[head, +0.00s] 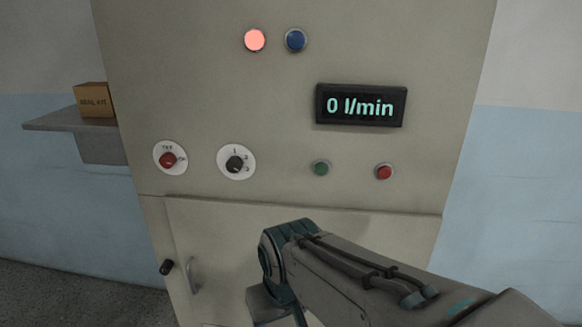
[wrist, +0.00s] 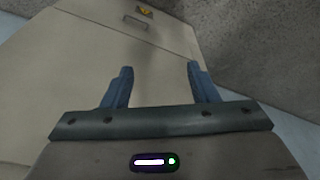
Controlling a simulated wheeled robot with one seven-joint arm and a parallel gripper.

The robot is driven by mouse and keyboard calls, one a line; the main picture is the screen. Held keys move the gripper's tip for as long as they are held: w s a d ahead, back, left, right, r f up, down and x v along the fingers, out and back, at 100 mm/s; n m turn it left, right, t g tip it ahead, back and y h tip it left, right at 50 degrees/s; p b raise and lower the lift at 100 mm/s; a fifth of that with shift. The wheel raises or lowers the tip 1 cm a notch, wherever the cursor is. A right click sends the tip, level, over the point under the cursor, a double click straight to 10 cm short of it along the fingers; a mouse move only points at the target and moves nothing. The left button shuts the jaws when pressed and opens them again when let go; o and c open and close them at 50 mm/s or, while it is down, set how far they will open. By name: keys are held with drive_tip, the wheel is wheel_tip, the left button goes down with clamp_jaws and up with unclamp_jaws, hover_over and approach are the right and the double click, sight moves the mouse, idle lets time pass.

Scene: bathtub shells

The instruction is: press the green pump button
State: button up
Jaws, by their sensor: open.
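The green pump button (head: 321,168) is a small round button on the beige cabinet front (head: 380,240), in the head view, below the display and left of a red button (head: 384,171). My arm reaches in from the lower right in the head view, below the buttons, and its fingers are out of sight there. In the wrist view my gripper (wrist: 159,75) shows two blue fingers, apart and empty, in front of the lower cabinet panel. The green button is not in the wrist view.
A display (head: 360,106) reads 0 l/min. Above it are a lit red lamp (head: 255,40) and a dark blue lamp (head: 295,40). A red knob (head: 168,160) and a black selector (head: 235,164) sit at left. A box (head: 94,100) stands on a side shelf (head: 65,121).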

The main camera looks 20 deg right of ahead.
clamp_jaws()
idle(1.9)
